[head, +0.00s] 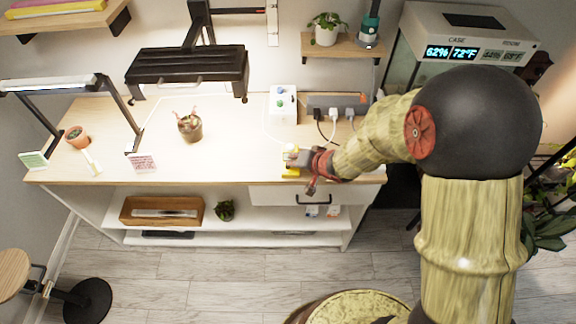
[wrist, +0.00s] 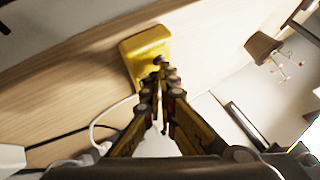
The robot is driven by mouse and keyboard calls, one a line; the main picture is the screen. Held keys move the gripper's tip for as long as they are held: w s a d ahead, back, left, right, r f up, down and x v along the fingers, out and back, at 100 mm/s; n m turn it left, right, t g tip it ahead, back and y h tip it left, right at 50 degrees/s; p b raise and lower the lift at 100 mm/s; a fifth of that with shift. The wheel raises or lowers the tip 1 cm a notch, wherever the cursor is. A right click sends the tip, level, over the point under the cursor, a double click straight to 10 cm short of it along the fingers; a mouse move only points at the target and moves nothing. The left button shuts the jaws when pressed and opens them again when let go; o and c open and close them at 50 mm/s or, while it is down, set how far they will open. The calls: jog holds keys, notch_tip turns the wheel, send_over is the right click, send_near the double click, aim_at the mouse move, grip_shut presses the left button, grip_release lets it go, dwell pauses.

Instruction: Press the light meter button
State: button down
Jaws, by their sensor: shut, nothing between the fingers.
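A yellow box (head: 290,171), which I take to be the light meter, sits near the front edge of the wooden bench top, partly hidden by my gripper (head: 299,160). In the wrist view the yellow box (wrist: 143,46) lies just beyond the tips of my gripper (wrist: 161,76). My gripper is shut and empty, its fingers pointing at the box. A small dark round spot, likely the button (wrist: 158,60), shows at the fingertips and is partly covered by them. I cannot tell whether the tips touch it.
A white box with coloured knobs (head: 283,103) and a power strip with plugs (head: 337,104) stand behind, with cables trailing nearby. A potted plant (head: 189,127) stands under a black lamp (head: 187,66). The bench top (head: 235,160) left of my gripper is clear.

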jog(key=shift+r, duration=0.1)
jog(key=shift+r+p, duration=0.5)
jog(key=shift+p, duration=0.5)
notch_tip(320, 180, up, 6)
jog(key=p, duration=0.7)
dwell(0.3)
